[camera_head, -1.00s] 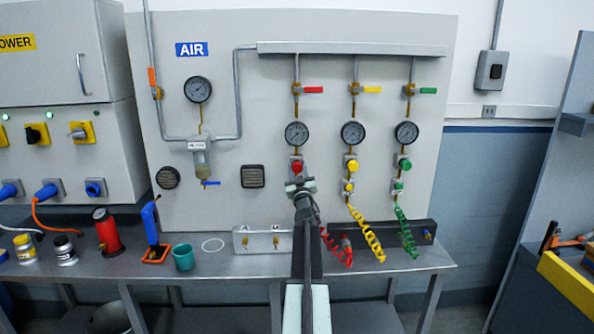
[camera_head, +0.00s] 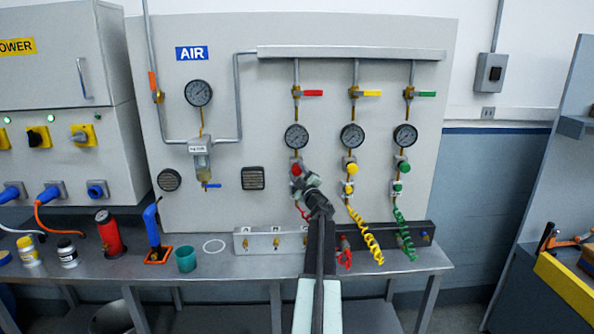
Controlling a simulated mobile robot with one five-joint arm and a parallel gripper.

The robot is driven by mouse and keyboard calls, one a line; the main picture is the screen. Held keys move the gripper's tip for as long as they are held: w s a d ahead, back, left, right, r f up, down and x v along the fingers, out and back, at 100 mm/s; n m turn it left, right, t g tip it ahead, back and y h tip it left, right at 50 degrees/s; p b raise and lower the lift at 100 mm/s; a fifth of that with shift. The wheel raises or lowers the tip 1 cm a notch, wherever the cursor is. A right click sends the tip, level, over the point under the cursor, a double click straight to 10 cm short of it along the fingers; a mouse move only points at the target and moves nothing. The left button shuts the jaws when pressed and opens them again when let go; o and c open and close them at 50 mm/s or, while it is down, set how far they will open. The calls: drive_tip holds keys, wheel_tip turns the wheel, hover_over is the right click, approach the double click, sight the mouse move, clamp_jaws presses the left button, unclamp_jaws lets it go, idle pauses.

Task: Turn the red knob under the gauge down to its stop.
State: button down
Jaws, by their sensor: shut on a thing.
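The red knob (camera_head: 296,169) is on the panel below the left gauge (camera_head: 297,136) of the row of three. My gripper (camera_head: 303,178) is at the knob and shut on it, coming from the lower right. My wrist and jaws look tilted. The knob's lower right side and the fitting below it are hidden by my gripper. The knob's turn angle cannot be read. The gauge needle is too small to read.
A yellow knob (camera_head: 351,168) and a green knob (camera_head: 402,166) stand to the right, with coiled hoses below. A red coiled hose (camera_head: 344,258) is partly hidden by my arm. A bench (camera_head: 225,265) runs below the panel, holding a teal cup (camera_head: 185,259).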

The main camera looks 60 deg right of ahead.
drive_tip(key=shift+s+d+n, duration=0.1)
drive_tip(key=shift+n, duration=0.4)
drive_tip(key=c, duration=0.9)
unclamp_jaws()
drive_tip(key=b+v, duration=0.1)
drive_tip(key=v, duration=0.7)
